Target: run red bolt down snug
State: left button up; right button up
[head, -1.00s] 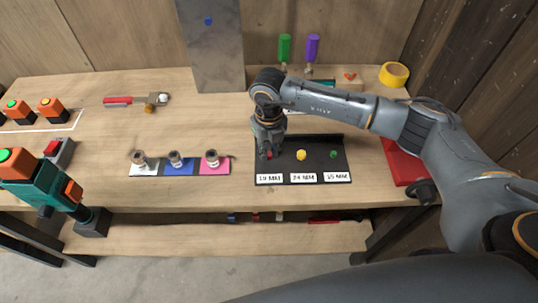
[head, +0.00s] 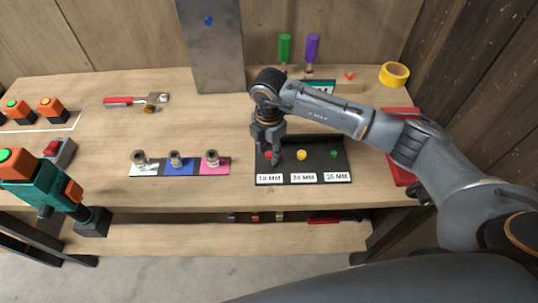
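The red bolt (head: 269,154) shows as a small red head at the left of the black tray (head: 321,163), above the leftmost millimetre label. My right gripper (head: 268,156) points down over it with its fingers apart, one on either side of the red head. Whether a finger touches the bolt I cannot tell. A yellow bolt (head: 302,155) and a green bolt (head: 334,154) stand to the right in the same tray. A teal power tool (head: 45,190) with an orange button is at the left edge. My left gripper is not in view.
Three metal sockets stand on white, blue and pink pads (head: 222,168) left of the tray. A grey metal post (head: 215,60) rises at the back. Yellow tape (head: 394,74) lies at the back right. The front middle bench is clear.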

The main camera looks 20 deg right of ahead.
aim_at(269, 154)
jog(key=shift+r, duration=0.1)
notch_tip(269, 154, up, 7)
jog(key=p, duration=0.5)
dwell(0.3)
